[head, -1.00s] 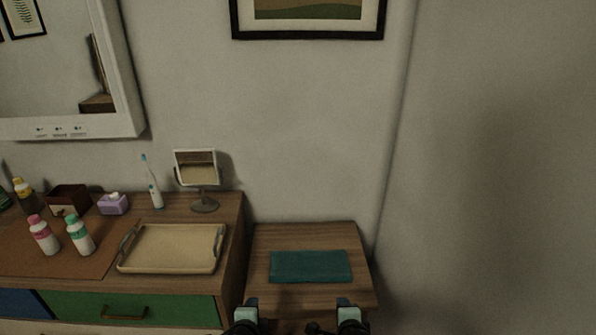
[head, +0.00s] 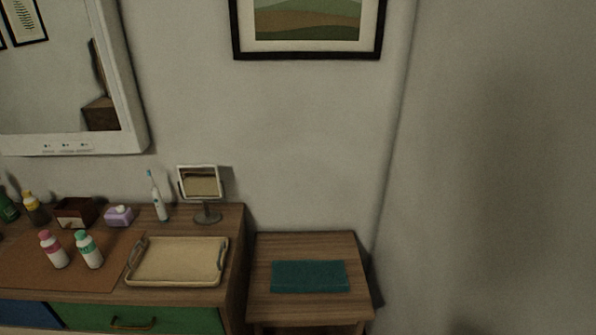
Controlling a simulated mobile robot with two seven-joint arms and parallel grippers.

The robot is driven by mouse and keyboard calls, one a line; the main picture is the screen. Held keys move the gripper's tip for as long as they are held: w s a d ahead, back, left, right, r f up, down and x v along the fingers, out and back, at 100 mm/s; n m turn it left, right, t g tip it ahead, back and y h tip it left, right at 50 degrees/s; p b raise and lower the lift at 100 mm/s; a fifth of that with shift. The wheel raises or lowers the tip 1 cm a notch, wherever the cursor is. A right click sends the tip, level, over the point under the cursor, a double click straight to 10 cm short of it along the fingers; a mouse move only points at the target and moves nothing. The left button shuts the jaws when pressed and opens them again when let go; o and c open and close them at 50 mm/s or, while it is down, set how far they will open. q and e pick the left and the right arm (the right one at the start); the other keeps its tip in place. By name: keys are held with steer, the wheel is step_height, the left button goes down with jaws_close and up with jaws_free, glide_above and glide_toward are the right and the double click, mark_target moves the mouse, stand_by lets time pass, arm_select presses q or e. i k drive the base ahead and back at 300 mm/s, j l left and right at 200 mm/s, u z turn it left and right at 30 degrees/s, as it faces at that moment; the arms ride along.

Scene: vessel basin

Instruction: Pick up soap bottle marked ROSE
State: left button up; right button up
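Two white bottles stand upright side by side on a brown mat on the dresser top at the left. One bottle has a pink cap and pink label (head: 54,250); the other has a green cap and green label (head: 89,250). Their lettering is too small to read, so I cannot tell which is marked ROSE. Neither of my grippers shows in the head view now.
A side table (head: 262,251) with a teal folded cloth (head: 310,276) stands to the right.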

mark_target(50, 245)
steer(key=u, duration=1.75)
steer(key=i+j+z, duration=0.1)
steer(key=i+j, duration=0.25)
steer(key=j, duration=0.25)
steer(key=i+j+z, duration=0.25)
steer(key=j, duration=0.35)
steer(key=i+j+z, duration=0.1)
steer(key=i+j, duration=0.15)
steer(key=j, duration=0.1)
